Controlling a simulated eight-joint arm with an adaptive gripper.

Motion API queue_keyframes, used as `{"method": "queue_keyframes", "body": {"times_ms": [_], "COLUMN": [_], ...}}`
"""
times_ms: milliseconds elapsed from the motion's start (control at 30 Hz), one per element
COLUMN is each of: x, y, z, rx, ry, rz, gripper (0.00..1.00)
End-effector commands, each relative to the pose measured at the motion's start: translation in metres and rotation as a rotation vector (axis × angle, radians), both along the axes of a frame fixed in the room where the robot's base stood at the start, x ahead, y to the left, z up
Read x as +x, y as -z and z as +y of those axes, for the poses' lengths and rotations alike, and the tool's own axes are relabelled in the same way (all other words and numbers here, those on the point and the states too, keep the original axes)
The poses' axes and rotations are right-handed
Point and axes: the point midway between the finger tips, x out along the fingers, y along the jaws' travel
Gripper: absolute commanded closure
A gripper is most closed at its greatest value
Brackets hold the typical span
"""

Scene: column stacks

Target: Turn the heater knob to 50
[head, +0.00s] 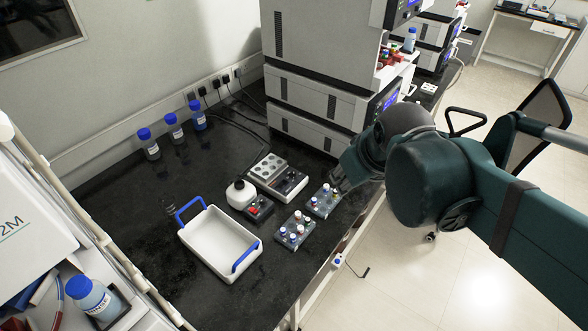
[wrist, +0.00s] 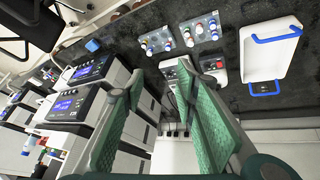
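The heater (head: 291,184) is a low light-grey block with round wells on top and a dark front panel, at mid-bench in the head view. In the wrist view part of it (wrist: 170,73) shows between and behind my fingers. Its knob and any setting are too small to read. My gripper (wrist: 160,75) has its two green fingers apart, with nothing held between them. In the head view my gripper (head: 342,178) is partly hidden by my own wrist, to the right of the heater and close to a vial rack.
Two vial racks (head: 322,200) (head: 295,231) stand in front of the heater. A small device with a red part (head: 258,208) and a white round vessel (head: 239,194) stand left of it. A white tray (head: 212,262) with blue handles is further left. Tall instruments (head: 318,95) stand behind.

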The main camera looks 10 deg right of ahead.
Motion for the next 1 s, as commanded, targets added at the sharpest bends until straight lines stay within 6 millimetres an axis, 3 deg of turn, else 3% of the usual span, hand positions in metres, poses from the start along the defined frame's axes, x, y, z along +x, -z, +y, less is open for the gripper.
{"method": "queue_keyframes", "body": {"times_ms": [533, 1000], "x": [0.072, 0.134], "y": [-0.004, 0.012], "z": [0.014, 0.028], "rx": [-0.156, -0.265], "ry": [-0.322, -0.612], "rz": [0.1, 0.18], "gripper": [0.7, 0.7]}}
